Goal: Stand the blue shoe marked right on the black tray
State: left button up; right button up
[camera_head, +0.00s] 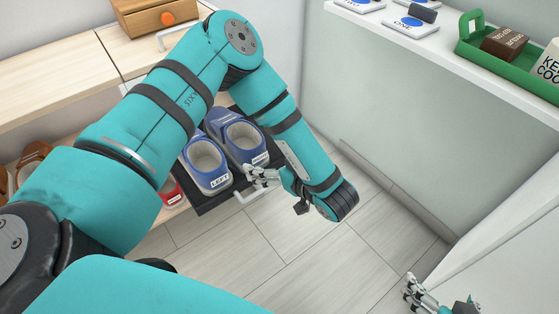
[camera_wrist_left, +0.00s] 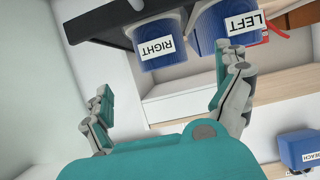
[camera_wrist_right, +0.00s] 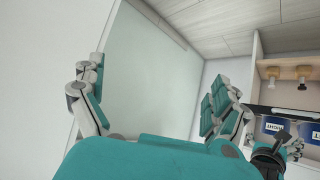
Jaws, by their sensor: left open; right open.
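The blue shoe marked RIGHT (camera_head: 238,135) rests upright on the black tray (camera_head: 214,203), beside the blue shoe marked LEFT (camera_head: 205,160). In the left wrist view the RIGHT shoe (camera_wrist_left: 158,45) and LEFT shoe (camera_wrist_left: 222,22) appear upside down, with the tray (camera_wrist_left: 95,22) against their soles. My left gripper (camera_head: 258,177) is open and empty, just in front of the RIGHT shoe's labelled end and apart from it. Its fingers (camera_wrist_left: 168,75) show spread. My right gripper (camera_head: 412,290) is open and empty at the lower right, far from the shoes.
Brown shoes (camera_head: 32,158) and a red item (camera_head: 172,192) stand left of the tray. A wooden box with an orange knob (camera_head: 166,18) sits on the bench. A green tray (camera_head: 510,68) is on the white shelf at upper right. The floor (camera_head: 310,240) in front is clear.

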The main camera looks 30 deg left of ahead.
pick_arm(q)
jog(key=shift+v, duration=1.75)
pick_arm(e)
jog(key=shift+s+d+f+g, duration=0.2)
jog(key=shift+s+f+g, duration=0.2)
jog(key=shift+s, duration=0.15)
jog(key=shift+s+d+f+g, duration=0.15)
jog(key=shift+s+f+g, duration=0.25)
jog(key=shift+s, duration=0.1)
jog(key=shift+d, duration=0.1)
